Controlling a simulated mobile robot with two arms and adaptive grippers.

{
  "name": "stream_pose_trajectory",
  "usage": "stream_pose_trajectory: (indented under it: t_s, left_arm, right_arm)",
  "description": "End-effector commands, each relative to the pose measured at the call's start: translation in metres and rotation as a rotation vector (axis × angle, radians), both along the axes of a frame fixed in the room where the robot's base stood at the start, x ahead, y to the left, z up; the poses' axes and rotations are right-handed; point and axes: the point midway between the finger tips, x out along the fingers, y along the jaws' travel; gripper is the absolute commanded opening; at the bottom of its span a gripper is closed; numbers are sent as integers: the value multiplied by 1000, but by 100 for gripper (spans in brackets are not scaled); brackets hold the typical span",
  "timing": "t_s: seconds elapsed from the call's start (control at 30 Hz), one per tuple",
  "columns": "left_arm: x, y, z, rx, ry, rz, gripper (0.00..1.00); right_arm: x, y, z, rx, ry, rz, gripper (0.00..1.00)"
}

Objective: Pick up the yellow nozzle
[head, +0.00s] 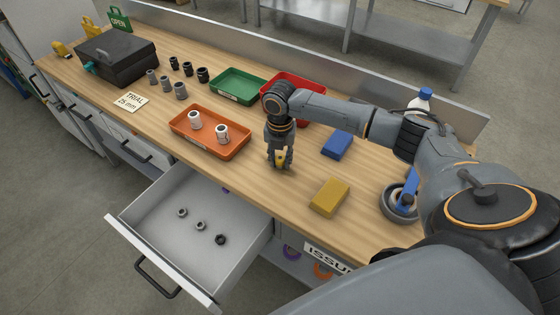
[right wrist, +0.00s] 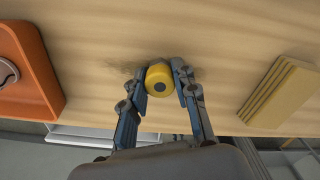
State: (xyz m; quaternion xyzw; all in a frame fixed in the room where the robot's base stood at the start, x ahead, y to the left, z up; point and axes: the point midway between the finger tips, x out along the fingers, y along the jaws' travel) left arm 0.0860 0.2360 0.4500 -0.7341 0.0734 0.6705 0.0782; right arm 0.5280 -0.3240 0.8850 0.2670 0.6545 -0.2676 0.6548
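The yellow nozzle (right wrist: 160,78) is a short round piece with a dark hole in its end, seen in the right wrist view. In the head view a little of its yellow (head: 282,162) shows between my right gripper's fingers. My right gripper (head: 281,165) points down near the front of the bench, to the right of the orange tray. In the right wrist view its two fingers (right wrist: 161,72) lie against both sides of the nozzle, shut on it. The nozzle is at or just above the wood; I cannot tell which. My left gripper is not in view.
The orange tray (head: 176,126) holds two white fittings. Green (head: 216,89) and red (head: 322,92) trays stand behind. A blue block (head: 337,145) and a yellow block (head: 330,197) lie to the right. An open drawer (head: 140,226) with small rings juts out in front.

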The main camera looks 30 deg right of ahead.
Motion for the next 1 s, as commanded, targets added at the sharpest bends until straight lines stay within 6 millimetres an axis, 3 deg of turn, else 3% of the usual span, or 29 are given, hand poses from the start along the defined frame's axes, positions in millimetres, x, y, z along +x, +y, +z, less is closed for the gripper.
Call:
stream_pose_trajectory:
  t_s: [0.07,0.57,0.73,1.0]
  left_arm:
    - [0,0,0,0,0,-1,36]
    - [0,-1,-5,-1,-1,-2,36]
    - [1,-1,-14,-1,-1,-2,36]
    - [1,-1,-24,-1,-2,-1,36]
  right_arm:
    - [0,0,0,0,0,0,0]
    - [1,0,10,1,-3,0,0]
    - [1,4,35,2,-5,2,0]
    - [-16,53,95,2,-8,7,0]
